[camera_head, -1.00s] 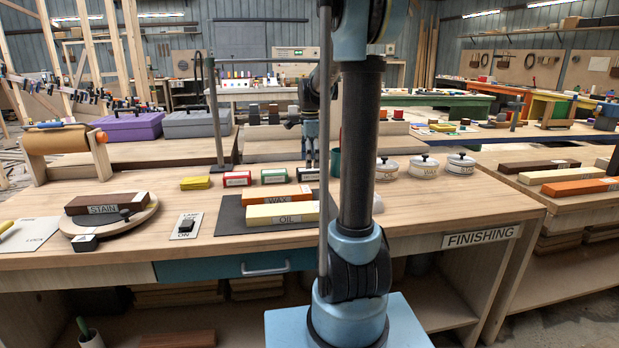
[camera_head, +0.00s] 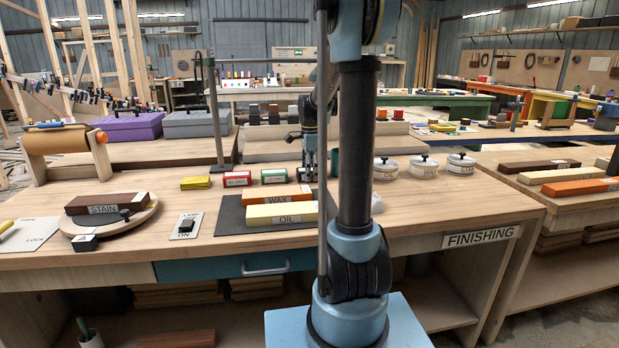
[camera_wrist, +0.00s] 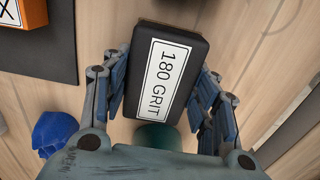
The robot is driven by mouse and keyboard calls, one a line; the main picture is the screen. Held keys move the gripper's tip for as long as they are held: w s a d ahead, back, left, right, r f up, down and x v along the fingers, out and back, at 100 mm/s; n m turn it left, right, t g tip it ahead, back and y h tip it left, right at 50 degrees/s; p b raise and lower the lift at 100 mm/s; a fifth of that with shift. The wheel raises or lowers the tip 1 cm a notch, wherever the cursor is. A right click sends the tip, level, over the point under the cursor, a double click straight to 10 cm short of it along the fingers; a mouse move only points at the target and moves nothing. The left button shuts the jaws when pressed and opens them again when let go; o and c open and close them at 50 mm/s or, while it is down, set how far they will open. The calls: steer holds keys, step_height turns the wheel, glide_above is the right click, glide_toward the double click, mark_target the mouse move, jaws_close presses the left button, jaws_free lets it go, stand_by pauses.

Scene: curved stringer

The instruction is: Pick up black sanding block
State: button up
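The black sanding block (camera_wrist: 163,77) has a white label reading "180 GRIT" and lies on the bench below my gripper (camera_wrist: 164,92) in the wrist view. My gripper's blue-grey fingers are spread, one on each side of the block. They look close to its long sides, with no clear grip on it. In the head view my gripper (camera_head: 309,168) is low over the bench, behind the orange WAX block, and mostly covers the black block.
The orange WAX block (camera_head: 273,199) and cream OIL block (camera_head: 281,214) lie on a dark mat (camera_head: 229,222) nearby. Green (camera_head: 274,175), red (camera_head: 237,179) and yellow (camera_head: 195,183) blocks stand to the left. White lidded pots (camera_head: 423,166) stand to the right. A blue object (camera_wrist: 54,134) is near the left finger.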

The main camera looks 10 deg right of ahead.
step_height(320, 180, up, 10)
stand_by(0.8)
steer(key=o, duration=0.6)
steer(key=shift+c, duration=0.2)
steer(key=c, duration=0.3)
steer(key=shift+c, duration=0.2)
